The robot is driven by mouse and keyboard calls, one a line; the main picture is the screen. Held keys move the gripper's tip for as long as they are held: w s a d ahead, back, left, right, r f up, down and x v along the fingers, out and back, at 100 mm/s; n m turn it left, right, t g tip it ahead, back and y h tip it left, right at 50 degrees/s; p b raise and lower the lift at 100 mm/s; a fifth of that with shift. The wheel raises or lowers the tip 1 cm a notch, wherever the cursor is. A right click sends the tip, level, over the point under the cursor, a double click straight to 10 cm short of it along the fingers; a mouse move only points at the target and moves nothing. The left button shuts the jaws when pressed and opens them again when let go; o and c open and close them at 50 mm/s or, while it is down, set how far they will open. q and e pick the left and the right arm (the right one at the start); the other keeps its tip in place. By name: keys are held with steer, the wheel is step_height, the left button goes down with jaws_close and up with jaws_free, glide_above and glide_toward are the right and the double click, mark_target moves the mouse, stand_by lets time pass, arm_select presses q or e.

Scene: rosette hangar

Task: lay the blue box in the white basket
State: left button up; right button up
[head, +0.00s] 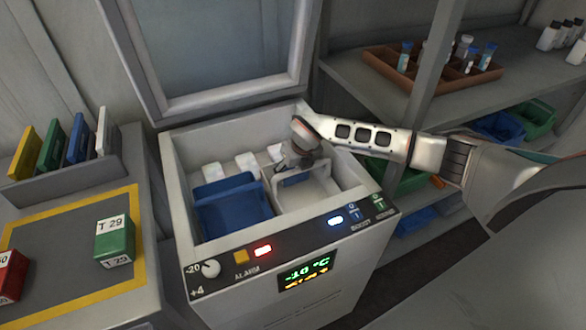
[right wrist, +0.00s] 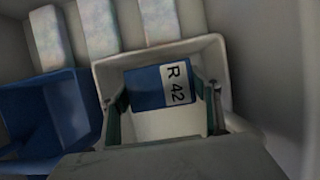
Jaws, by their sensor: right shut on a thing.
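The blue box, with a white label reading R 42 in the right wrist view (right wrist: 150,87), is between the fingers of my right gripper (right wrist: 166,100). In the head view the gripper (head: 296,166) reaches down into the open freezer, and a little of the blue box (head: 295,181) shows beneath it. The white basket (head: 312,202) stands on the right inside the freezer; its pale inside also shows in the right wrist view (right wrist: 150,130). The box is within the basket's outline; whether it touches the floor I cannot tell. My left gripper is not in view.
A blue basket (head: 232,205) stands left of the white one. Several frosty white packs (head: 246,161) lie behind them. The freezer's walls (head: 180,190) surround both, its lid (head: 225,50) raised. A green box (head: 114,240) and a red box (head: 10,275) stand on the left counter.

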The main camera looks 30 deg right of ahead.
steer(key=shift+f, duration=0.15)
steer(key=o, duration=1.2)
